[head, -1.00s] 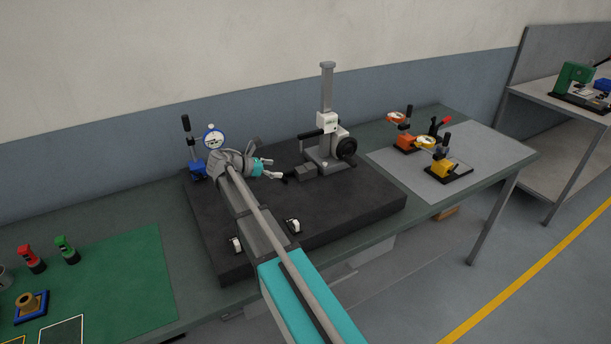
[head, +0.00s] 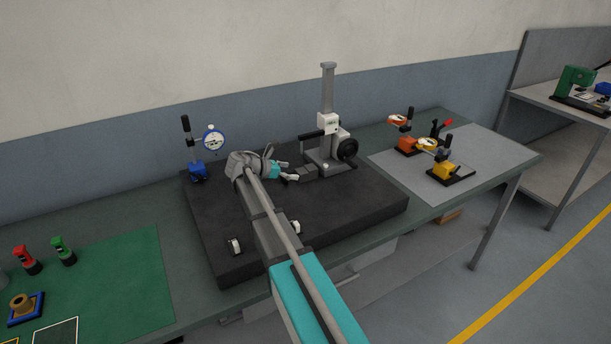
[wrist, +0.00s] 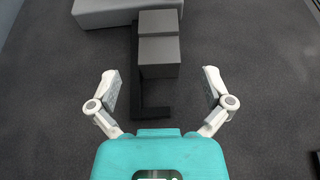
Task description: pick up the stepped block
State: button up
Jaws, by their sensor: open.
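The stepped block is dark grey with flat steps. In the wrist view the stepped block (wrist: 158,57) lies ahead of my gripper (wrist: 160,82), its near end roughly level with the fingertips. The fingers are spread wide, one to each side, with a gap between each finger and the block. In the head view my gripper (head: 290,171) is at the left end of the block (head: 307,171), low over the black surface plate (head: 350,205). Nothing is held. A dark strip, perhaps part of the block or its shadow, shows along its left and near side.
A grey stand with a column (head: 327,100) and black knob stands just beyond the block; its base (wrist: 105,12) is close to the block's far end. A blue-based dial gauge (head: 197,171) stands behind left. Orange (head: 407,143) and yellow (head: 443,169) gauge stands are at right.

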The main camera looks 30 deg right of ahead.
aim_at(300, 171)
jog(key=shift+b+x, duration=0.6)
jog(key=shift+x, duration=1.45)
jog(key=shift+r, duration=0.1)
jog(key=c, duration=1.4)
